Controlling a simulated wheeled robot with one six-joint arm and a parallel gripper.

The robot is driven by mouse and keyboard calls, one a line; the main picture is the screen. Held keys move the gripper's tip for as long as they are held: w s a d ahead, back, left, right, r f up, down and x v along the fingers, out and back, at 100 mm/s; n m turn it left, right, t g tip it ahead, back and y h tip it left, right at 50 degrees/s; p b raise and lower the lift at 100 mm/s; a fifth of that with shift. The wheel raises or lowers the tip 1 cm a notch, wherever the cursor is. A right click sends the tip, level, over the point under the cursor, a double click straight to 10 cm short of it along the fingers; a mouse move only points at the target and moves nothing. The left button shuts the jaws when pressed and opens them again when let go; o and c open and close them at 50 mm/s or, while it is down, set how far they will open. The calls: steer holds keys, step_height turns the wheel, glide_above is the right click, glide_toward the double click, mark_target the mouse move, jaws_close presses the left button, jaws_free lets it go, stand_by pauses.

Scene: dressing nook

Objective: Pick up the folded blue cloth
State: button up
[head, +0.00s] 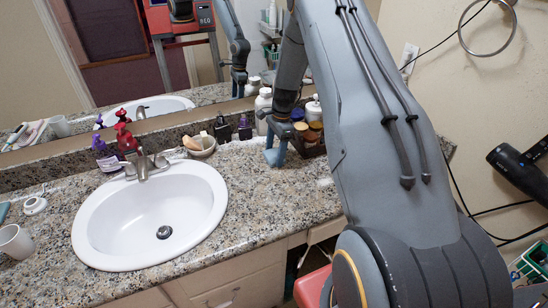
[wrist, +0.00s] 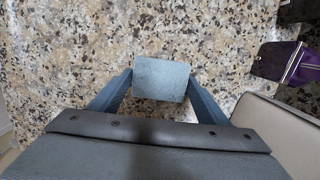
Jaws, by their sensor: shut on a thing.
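The folded blue cloth (wrist: 160,78) shows in the wrist view as a small flat blue-grey block. It sits between the two blue fingers of my gripper (wrist: 160,92), which are shut on it from both sides. Speckled granite lies behind it; the gap to the counter is hard to judge. In the head view my gripper (head: 275,152) is small, over the counter right of the basin and in front of the dark tray of jars. The cloth is hard to separate from the blue fingers there.
The speckled counter (head: 262,205) holds a white basin (head: 150,215), soap bottles (head: 126,140), a bowl (head: 199,146), a dark tray of jars (head: 312,142) and a white cup (head: 15,241). A purple item (wrist: 280,61) lies right in the wrist view. A hair dryer (head: 518,165) hangs right.

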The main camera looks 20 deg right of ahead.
mark_target(275, 155)
steer(key=shift+r, duration=0.15)
step_height(275, 155, up, 10)
steer(key=b, duration=0.3)
